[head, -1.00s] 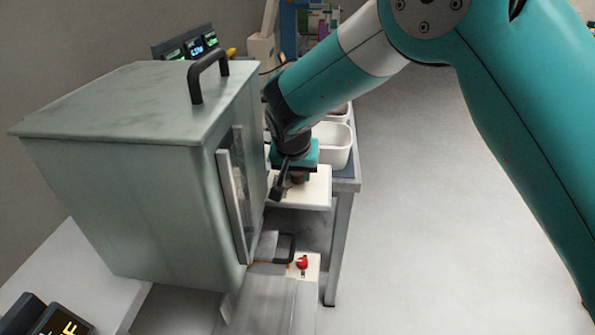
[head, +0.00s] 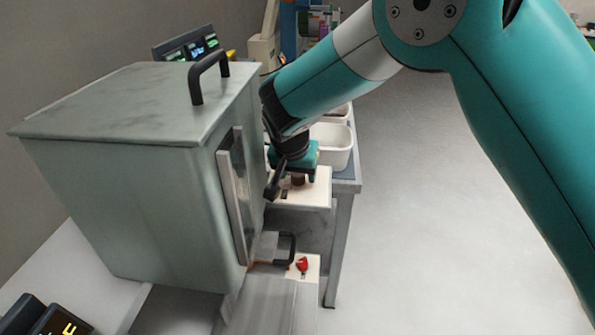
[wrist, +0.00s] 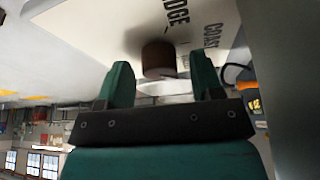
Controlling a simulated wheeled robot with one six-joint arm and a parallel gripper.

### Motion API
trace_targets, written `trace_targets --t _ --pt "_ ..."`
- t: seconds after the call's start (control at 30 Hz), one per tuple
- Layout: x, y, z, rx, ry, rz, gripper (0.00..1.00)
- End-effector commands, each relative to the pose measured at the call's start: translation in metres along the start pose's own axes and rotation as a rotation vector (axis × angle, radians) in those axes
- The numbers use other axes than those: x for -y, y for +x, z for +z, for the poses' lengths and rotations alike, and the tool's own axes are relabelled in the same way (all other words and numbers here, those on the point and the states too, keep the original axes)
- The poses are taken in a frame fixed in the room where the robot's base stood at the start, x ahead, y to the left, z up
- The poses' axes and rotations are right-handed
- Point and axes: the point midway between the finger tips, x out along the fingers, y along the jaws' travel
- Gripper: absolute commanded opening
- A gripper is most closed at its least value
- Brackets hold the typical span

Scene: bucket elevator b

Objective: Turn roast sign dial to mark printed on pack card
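The dial is a brown round knob (wrist: 158,60) on a white sign board (wrist: 95,25) with black lettering, of which "COAST" and part of a word ending in "DGE" can be read. In the wrist view my gripper (wrist: 163,75) is open, with one teal finger on each side of the knob's near end; I cannot tell whether either touches it. In the head view my gripper (head: 296,160) is over the white board (head: 315,190), close beside the grey cabinet. I cannot make out a pack card in either view.
A large grey cabinet (head: 120,180) with a black top handle stands close left of my gripper. A red knob (head: 302,265) sits on a lower white panel. A white bin (head: 335,150) stands behind on the bench. The floor at right is clear.

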Motion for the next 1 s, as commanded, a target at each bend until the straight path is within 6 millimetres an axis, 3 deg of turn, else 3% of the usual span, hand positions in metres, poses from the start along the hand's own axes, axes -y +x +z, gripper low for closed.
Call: trace_targets --t 0.2,0.37,0.8,1.0 --pt "0.000 -0.003 -0.001 0.000 0.000 -0.001 0.60" --pt "0.000 -0.024 -0.010 -0.003 0.001 -0.003 0.60" --pt "-0.002 -0.129 -0.054 -0.003 0.001 -0.005 0.60" --pt "-0.004 -0.167 -0.069 -0.002 0.001 -0.003 0.60"
